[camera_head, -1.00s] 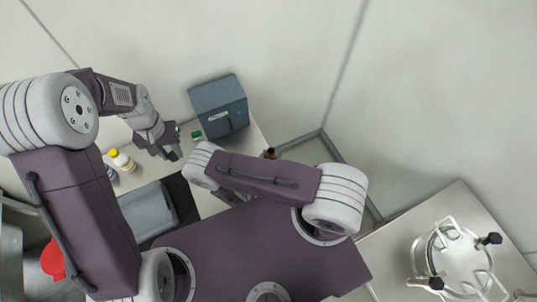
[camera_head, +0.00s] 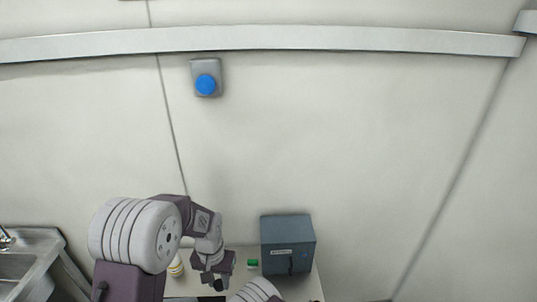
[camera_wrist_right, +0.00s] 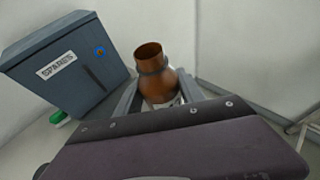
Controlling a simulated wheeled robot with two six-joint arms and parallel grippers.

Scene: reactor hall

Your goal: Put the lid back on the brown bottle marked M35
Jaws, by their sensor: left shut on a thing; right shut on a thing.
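The brown bottle (camera_wrist_right: 158,82) shows in the right wrist view. Its mouth is open and has no lid on it; I cannot read any mark on it. My right gripper (camera_wrist_right: 160,101) is shut on it, one finger on each side, and the bottle leans a little in the view. My left gripper (camera_head: 217,281) shows low in the head view, shut on a small dark thing that looks like the lid, mostly hidden by the fingers. The bottle and right gripper are not visible in the head view.
A grey-blue box marked SPARES (camera_wrist_right: 60,68) stands beside the bottle; it is also in the head view (camera_head: 287,243). A small green thing (camera_head: 252,264) lies beside it. A yellow-and-white bottle (camera_head: 176,267) stands left of my left gripper. A blue wall button (camera_head: 206,84) is above.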

